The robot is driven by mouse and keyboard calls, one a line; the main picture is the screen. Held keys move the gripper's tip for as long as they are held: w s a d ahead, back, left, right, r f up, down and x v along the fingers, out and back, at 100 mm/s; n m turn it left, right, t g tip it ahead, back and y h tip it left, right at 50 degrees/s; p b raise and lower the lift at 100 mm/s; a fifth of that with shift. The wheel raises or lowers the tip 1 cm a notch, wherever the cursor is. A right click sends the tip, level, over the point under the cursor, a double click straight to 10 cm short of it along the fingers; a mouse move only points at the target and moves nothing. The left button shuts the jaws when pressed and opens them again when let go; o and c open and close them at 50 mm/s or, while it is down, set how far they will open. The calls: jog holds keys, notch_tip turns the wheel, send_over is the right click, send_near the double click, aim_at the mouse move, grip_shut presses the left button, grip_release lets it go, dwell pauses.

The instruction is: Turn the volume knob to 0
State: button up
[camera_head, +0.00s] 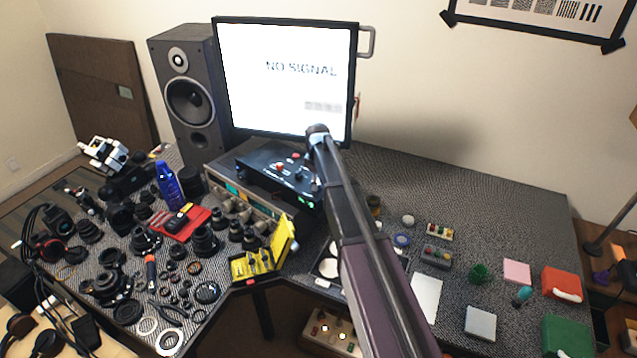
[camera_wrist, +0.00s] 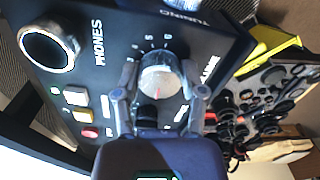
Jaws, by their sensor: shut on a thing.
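In the wrist view the volume knob (camera_wrist: 158,82) is a round silver-grey knob on a black panel. It has a small red mark on its face, and white scale marks and digits around it are too small to read surely. My gripper (camera_wrist: 160,76) has one finger at each side of the knob and is shut on it. The lower side of the knob is partly hidden by my gripper. In the head view the black device (camera_head: 262,168) stands below the monitor; my arm hides the knob and the fingers there.
A large PHONES socket (camera_wrist: 47,50), pale buttons and a red button (camera_wrist: 90,132) share the panel. In the head view the monitor (camera_head: 285,80) reads NO SIGNAL, close behind my arm. A speaker (camera_head: 190,95) stands left. Lens parts crowd the left desk.

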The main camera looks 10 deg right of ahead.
jog(key=shift+s, duration=0.2)
jog(key=o, duration=1.2)
jog(key=shift+c, duration=0.2)
jog(key=shift+w, duration=0.1)
jog(key=shift+r, duration=0.1)
